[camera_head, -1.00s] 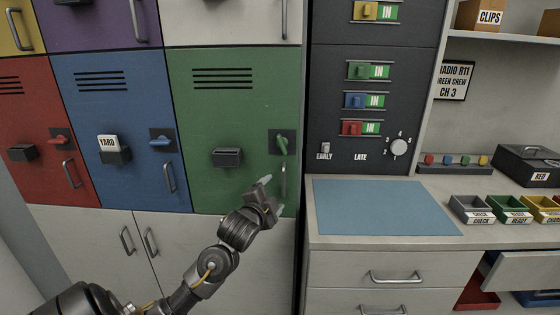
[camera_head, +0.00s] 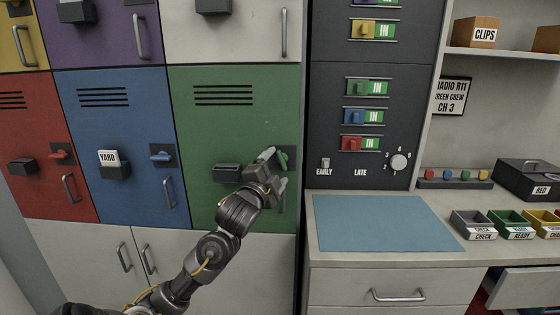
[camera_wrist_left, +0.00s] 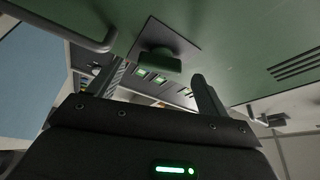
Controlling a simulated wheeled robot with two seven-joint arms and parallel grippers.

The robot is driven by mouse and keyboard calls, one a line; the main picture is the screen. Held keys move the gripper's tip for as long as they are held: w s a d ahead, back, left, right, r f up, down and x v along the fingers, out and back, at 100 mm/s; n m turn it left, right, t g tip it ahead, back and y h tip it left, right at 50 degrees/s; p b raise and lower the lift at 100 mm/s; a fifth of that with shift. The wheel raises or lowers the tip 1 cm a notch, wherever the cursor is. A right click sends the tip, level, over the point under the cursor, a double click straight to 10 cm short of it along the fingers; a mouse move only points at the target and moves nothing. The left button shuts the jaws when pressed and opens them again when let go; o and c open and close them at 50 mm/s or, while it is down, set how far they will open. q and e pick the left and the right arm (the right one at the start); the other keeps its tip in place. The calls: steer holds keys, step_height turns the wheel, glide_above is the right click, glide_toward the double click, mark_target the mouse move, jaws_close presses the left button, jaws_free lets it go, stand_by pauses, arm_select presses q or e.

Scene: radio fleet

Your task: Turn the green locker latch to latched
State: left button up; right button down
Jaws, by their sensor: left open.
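The green locker (camera_head: 235,128) has a green latch (camera_head: 284,157) on a dark plate near its right edge. My left gripper (camera_head: 275,170) is in front of the door and partly covers the latch, so its angle is hard to read now. In the left wrist view the latch (camera_wrist_left: 158,62) shows between the two fingers of my open left gripper (camera_wrist_left: 155,82). I cannot tell whether the fingers touch it. The right gripper is not in view.
A dark holder (camera_head: 227,172) sticks out of the green door left of my gripper. The blue locker (camera_head: 120,130) on the left has a horizontal blue latch (camera_head: 160,156). A counter with a blue mat (camera_head: 385,222) lies to the right.

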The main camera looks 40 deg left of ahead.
mark_target(279, 164)
arm_select(q)
steer(key=shift+x, duration=1.1)
steer(key=shift+w+a, duration=0.15)
steer(key=shift+w, duration=0.3)
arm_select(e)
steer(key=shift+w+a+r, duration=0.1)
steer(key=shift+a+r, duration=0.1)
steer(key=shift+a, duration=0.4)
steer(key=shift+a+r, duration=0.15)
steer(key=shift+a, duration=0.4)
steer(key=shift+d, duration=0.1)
arm_select(q)
steer(key=c, duration=1)
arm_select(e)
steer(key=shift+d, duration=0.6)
